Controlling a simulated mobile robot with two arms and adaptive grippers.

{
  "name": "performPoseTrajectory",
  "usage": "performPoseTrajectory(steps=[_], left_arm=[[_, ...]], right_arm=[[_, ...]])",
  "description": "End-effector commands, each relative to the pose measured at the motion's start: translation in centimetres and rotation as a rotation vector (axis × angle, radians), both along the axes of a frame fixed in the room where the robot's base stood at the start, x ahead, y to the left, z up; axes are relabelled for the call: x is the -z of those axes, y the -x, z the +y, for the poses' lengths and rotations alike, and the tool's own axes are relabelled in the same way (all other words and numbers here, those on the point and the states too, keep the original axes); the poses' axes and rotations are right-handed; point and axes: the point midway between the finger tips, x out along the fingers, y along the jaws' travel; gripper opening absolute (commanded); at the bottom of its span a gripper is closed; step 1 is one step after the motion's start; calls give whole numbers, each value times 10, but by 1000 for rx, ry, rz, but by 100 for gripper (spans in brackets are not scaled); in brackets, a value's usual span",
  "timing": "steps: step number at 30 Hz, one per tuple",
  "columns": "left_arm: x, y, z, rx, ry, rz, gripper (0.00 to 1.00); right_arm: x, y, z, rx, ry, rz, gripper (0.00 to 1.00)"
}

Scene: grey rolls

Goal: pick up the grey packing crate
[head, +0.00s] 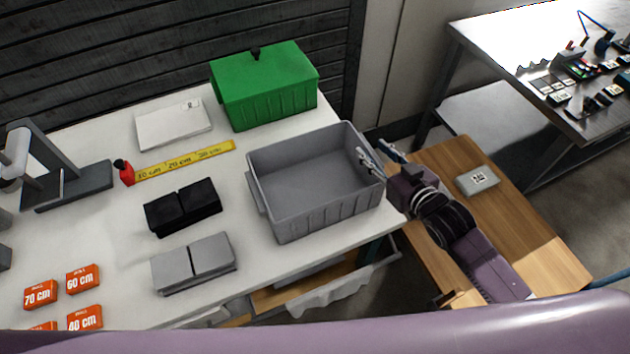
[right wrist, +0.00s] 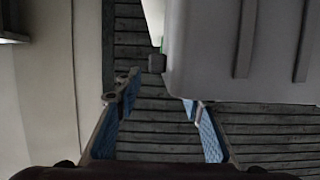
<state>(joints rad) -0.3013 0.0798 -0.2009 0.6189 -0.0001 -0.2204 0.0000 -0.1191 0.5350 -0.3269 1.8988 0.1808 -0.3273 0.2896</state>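The grey packing crate (head: 320,222) stands upright and empty on the white table (head: 110,215), near its right edge. My right gripper (head: 377,154) is at the crate's right wall, its arm coming from the lower right. One finger shows over the inside of the crate, the other outside it. In the right wrist view the fingers of the gripper (right wrist: 160,110) are spread apart. The crate wall (right wrist: 215,50) fills the upper right there and hides the tip of the right finger. The left finger is clear of the wall. My left gripper is not in view.
A green lidded box (head: 265,92) stands behind the crate. A yellow ruler strip (head: 190,160), black boxes (head: 182,207) and grey boxes (head: 194,262) lie to its left. A wooden surface (head: 520,230) with a small grey box (head: 478,180) is at the right.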

Motion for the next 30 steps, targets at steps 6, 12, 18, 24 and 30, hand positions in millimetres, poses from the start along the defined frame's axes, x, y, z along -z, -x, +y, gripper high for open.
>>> performPoseTrajectory(steps=[6,12,18,24,30], left_arm=[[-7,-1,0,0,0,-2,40],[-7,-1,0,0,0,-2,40],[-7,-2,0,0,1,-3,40],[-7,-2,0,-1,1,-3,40],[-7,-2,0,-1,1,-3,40]], right_arm=[[7,-22,7,0,0,-1,36],[9,-26,9,0,1,0,36],[9,-26,9,0,1,0,26],[9,-25,9,0,1,0,4],[9,-25,9,0,0,0,0]])
